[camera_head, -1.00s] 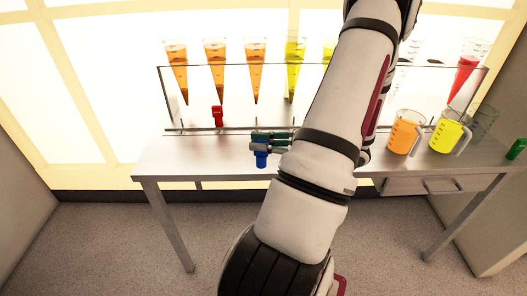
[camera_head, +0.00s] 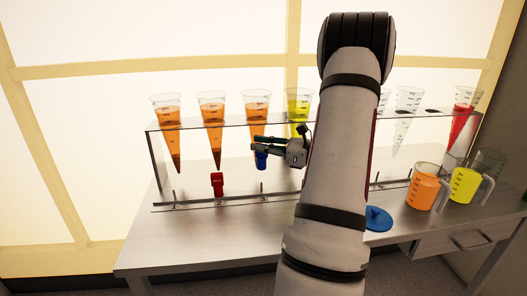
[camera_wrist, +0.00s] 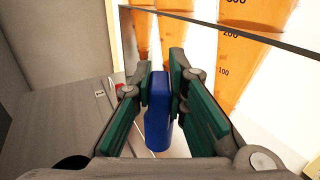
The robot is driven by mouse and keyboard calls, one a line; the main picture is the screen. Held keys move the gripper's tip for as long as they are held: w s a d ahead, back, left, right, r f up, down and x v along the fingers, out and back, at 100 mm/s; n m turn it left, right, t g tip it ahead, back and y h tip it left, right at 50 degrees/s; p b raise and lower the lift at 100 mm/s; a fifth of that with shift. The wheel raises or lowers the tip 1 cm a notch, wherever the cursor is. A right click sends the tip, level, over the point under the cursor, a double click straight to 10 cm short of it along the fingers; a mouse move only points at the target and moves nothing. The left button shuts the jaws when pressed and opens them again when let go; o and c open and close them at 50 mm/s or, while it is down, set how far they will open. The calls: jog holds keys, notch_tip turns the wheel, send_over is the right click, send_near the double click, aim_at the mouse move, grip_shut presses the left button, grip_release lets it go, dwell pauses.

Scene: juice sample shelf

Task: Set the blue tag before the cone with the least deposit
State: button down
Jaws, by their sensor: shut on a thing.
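The blue tag (camera_head: 261,160) hangs in my gripper (camera_head: 260,144), whose jaws are shut on it, in front of the rack at about the third orange cone (camera_head: 256,114). In the wrist view the blue tag (camera_wrist: 158,112) sits between the green-padded fingers (camera_wrist: 160,88), clear of the table. Two more orange cones (camera_head: 168,125) (camera_head: 211,124) hang to the left and a yellow cone (camera_head: 299,104) to the right. A clear cone (camera_head: 406,115) and a red cone (camera_head: 463,110) hang at the right end. My arm hides cones between.
A red tag (camera_head: 217,184) stands at the rail (camera_head: 235,199) near the second cone. A blue disc (camera_head: 378,219), an orange jug (camera_head: 422,188) and a yellow jug (camera_head: 465,185) stand at the right. The table front left (camera_head: 190,235) is clear.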

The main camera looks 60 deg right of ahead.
aim_at(266, 159)
jog(key=shift+f+b, duration=1.7)
jog(key=shift+f, duration=0.45)
jog(key=shift+r, duration=0.1)
jog(key=shift+p, duration=0.5)
jog(key=shift+f+b, duration=0.85)
jog(key=shift+f, duration=1.15)
jog(key=c, duration=1.5)
grip_release()
jog(key=s, duration=0.4)
jog(key=s+d, duration=0.1)
jog(key=s, duration=0.3)
jog(key=s+d, duration=0.1)
jog(key=s, duration=0.2)
jog(key=shift+s+d, duration=0.1)
jog(key=shift+s, duration=0.3)
jog(key=shift+w, duration=0.1)
